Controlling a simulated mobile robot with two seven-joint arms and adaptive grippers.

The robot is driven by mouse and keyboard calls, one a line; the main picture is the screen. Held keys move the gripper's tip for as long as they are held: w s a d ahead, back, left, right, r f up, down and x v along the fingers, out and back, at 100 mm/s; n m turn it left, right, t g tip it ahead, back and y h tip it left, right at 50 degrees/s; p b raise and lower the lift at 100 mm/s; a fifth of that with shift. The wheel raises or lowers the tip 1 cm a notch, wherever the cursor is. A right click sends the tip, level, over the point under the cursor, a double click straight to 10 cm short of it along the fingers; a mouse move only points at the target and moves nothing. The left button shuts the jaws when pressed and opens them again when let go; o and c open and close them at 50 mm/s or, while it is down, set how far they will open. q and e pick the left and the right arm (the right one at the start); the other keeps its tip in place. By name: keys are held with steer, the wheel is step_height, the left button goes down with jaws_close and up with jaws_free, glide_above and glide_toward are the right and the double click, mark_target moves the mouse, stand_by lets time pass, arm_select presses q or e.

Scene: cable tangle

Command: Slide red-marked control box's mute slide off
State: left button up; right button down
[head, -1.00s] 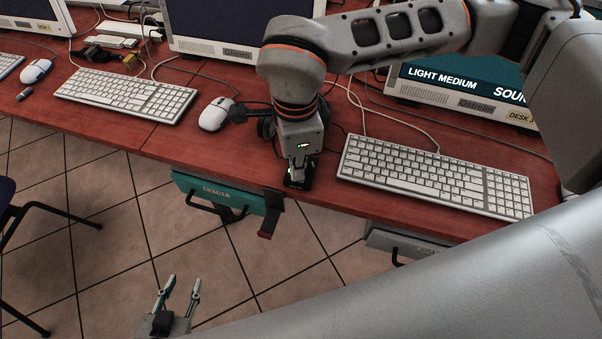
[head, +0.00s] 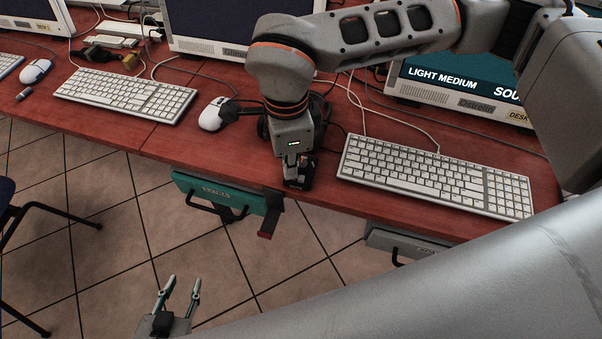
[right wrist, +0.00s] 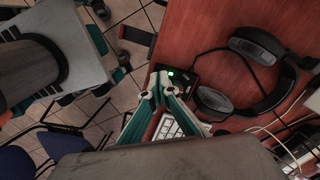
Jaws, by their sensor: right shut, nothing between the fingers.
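A small black control box (head: 300,182) sits near the front edge of the red desk, left of the right-hand keyboard. In the right wrist view the black box (right wrist: 184,84) shows a lit green light. I cannot make out a red mark or the slide. My right gripper (head: 292,172) points down at the box and partly hides it. In the right wrist view its fingertips (right wrist: 159,86) are together and empty, at the box's edge; I cannot tell whether they touch it. My left gripper (head: 182,284) is open and empty, low over the floor.
A black headset (right wrist: 250,75) with its cable lies close to the box. A white keyboard (head: 435,175) is just right of my right gripper, and a white mouse (head: 215,114) is to the left. A teal drawer unit (head: 222,192) hangs under the desk edge.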

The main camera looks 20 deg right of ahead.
arm_select(q)
steer(key=shift+r, duration=0.15)
arm_select(e)
steer(key=shift+r, duration=0.15)
